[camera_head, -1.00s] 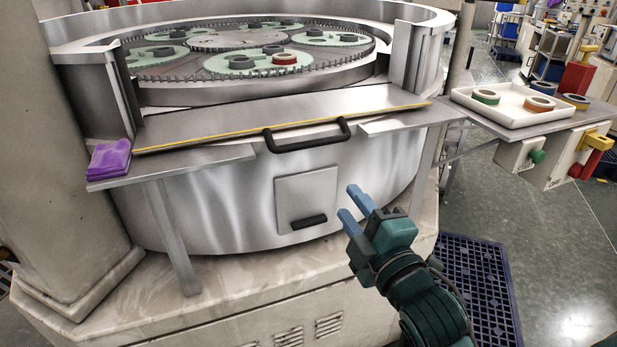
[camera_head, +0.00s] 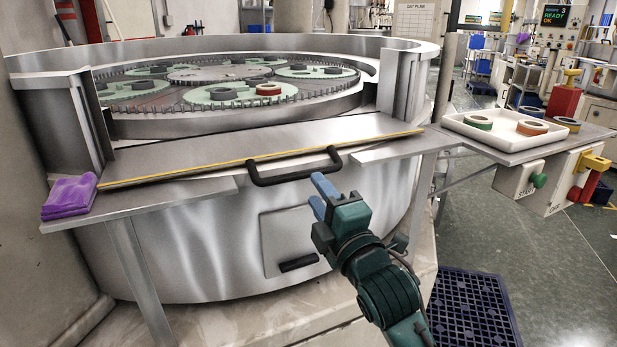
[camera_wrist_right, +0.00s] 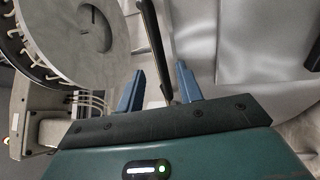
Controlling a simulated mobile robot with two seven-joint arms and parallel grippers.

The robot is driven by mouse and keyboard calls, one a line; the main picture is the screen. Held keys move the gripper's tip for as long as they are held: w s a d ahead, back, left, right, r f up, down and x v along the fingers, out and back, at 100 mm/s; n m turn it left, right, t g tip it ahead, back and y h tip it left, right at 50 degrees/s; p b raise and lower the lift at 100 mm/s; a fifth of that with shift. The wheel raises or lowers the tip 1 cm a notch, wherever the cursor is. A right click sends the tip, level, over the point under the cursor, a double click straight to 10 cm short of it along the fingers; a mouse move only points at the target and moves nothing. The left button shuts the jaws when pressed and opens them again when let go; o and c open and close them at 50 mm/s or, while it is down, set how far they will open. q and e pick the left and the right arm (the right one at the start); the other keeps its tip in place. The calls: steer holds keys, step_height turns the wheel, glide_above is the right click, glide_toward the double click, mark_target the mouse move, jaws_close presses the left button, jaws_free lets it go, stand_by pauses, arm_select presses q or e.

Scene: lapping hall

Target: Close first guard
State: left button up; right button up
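The first guard appears to be the grey metal panel (camera_head: 230,152) with a yellow front edge, lying nearly flat across the machine's front opening. Its black bar handle (camera_head: 285,179) sticks out at the front edge. My right gripper (camera_head: 319,195) has two blue fingers, spread apart, just in front of and below the handle's right end. In the right wrist view, the dark handle bar (camera_wrist_right: 153,40) runs down toward the gap between the open fingers (camera_wrist_right: 160,88). Whether they touch it, I cannot tell. My left gripper is not in view.
The lapping machine (camera_head: 170,240) holds toothed green carriers with dark rings and a red ring (camera_head: 268,89). A purple cloth (camera_head: 68,197) lies on the left ledge. A blue pallet (camera_head: 470,310) lies on the floor.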

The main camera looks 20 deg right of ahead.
mark_target(306, 177)
steer(key=x, duration=0.5)
jaws_close()
stand_by(0.3)
